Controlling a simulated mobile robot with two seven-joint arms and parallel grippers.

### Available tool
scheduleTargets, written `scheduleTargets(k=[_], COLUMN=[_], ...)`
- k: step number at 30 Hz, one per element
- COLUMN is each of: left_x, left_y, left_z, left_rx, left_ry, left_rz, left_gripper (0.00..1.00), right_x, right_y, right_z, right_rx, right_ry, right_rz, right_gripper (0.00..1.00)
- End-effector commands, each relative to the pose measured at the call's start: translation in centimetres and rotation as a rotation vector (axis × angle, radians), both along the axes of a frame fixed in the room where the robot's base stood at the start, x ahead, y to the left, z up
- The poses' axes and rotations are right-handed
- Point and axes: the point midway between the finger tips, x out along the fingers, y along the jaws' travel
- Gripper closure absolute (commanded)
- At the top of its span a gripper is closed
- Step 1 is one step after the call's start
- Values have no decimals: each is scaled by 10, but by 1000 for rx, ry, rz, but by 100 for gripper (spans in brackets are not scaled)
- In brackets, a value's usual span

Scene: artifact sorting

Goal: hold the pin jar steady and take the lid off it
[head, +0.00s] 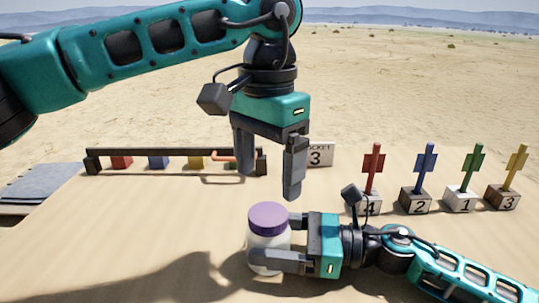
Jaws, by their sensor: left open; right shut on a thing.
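The pin jar (269,249) is white and stands upright on the table near the front centre. Its purple lid (268,218) sits on top of it. My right gripper (262,245) comes in from the right and is shut on the jar's body, below the lid. One finger lies across the jar's near side; the other is mostly hidden behind the jar. My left gripper (268,186) points down above and behind the lid. Its fingers are apart, with nothing between them.
A dark rack (175,153) with red, blue and yellow blocks stands at the back left. Numbered blocks with red (372,170), blue (425,175), green (470,175) and yellow (514,175) pins stand at the right. A sign (319,155) reads 3. The table's left front is clear.

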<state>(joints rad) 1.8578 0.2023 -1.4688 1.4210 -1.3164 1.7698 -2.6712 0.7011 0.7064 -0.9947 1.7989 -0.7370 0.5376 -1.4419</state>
Motion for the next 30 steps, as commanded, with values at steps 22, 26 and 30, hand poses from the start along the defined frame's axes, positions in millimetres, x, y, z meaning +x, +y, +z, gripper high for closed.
scheduleTargets(k=[22, 26, 30], left_x=[0, 0, 0], left_y=[-1, -1, -1], left_z=[-63, -63, -63], left_rx=[-6, -6, -6], left_ry=[3, 3, 3], left_rz=[2, 2, 2], left_gripper=[16, 24, 38], right_x=[0, 0, 0], right_y=[0, 0, 0], right_z=[0, 0, 0], right_rx=[0, 0, 0], right_ry=[0, 0, 0], right_rz=[0, 0, 0], right_gripper=[100, 100, 100])
